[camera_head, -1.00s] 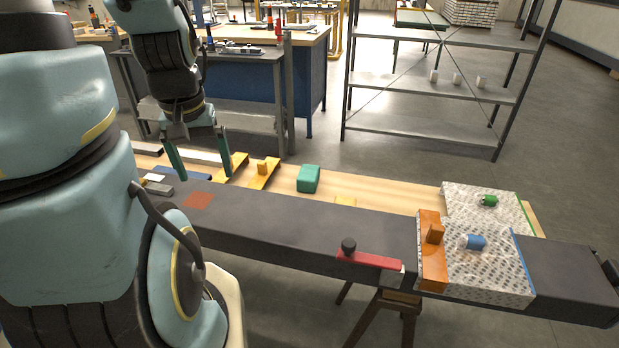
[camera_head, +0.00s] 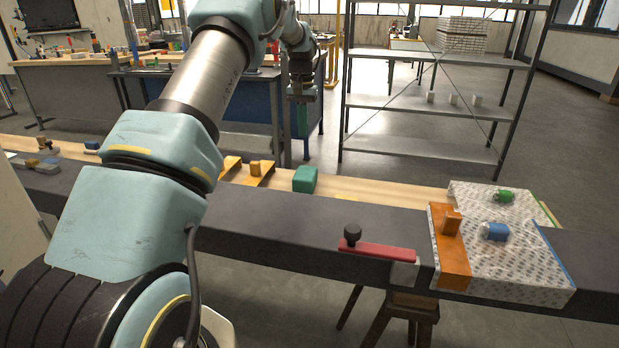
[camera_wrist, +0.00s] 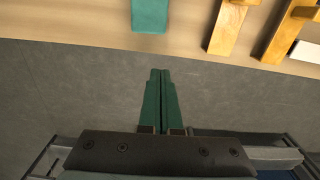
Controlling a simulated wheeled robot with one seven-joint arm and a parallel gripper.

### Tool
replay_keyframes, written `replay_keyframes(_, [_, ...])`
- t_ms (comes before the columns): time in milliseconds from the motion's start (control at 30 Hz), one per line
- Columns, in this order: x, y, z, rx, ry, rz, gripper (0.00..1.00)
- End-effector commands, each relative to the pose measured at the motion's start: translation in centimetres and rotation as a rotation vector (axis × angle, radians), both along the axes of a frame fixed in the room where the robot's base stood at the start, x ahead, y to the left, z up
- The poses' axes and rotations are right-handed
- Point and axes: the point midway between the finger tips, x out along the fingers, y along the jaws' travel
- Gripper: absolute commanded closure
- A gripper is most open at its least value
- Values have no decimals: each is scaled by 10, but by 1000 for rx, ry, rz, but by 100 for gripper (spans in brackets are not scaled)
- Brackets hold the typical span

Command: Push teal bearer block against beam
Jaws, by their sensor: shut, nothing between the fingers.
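The teal bearer block (camera_head: 304,180) sits on the pale wooden board (camera_head: 378,189), just behind the long dark beam (camera_head: 300,227). A strip of board seems to show between block and beam; the exact gap is hard to judge. The block also shows at the top edge of the wrist view (camera_wrist: 150,15), partly cut off. My gripper (camera_head: 302,135) is shut and empty, with green fingers pointing down on the far side of the block. In the wrist view its fingertips (camera_wrist: 160,72) are together, apart from the block, with floor behind them.
Yellow brackets (camera_head: 255,172) stand on the board left of the block. A red clamp bar (camera_head: 372,250) with a black knob is on the beam's near side. Open floor lies behind the board.

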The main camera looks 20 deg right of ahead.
Motion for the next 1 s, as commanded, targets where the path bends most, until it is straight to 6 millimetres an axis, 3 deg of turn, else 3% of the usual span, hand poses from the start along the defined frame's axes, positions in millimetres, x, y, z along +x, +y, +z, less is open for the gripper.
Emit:
replay_keyframes(33, [4, -13, -12, 2, 1, -15, 100])
replay_keyframes(233, [7, -33, -20, 7, 8, -40, 100])
replay_keyframes(467, [7, -33, -43, 8, 13, -41, 100])
replay_keyframes(833, [7, -33, -118, 7, 12, -40, 100])
replay_keyframes(1000, [-9, -24, -116, 6, 8, -40, 100])
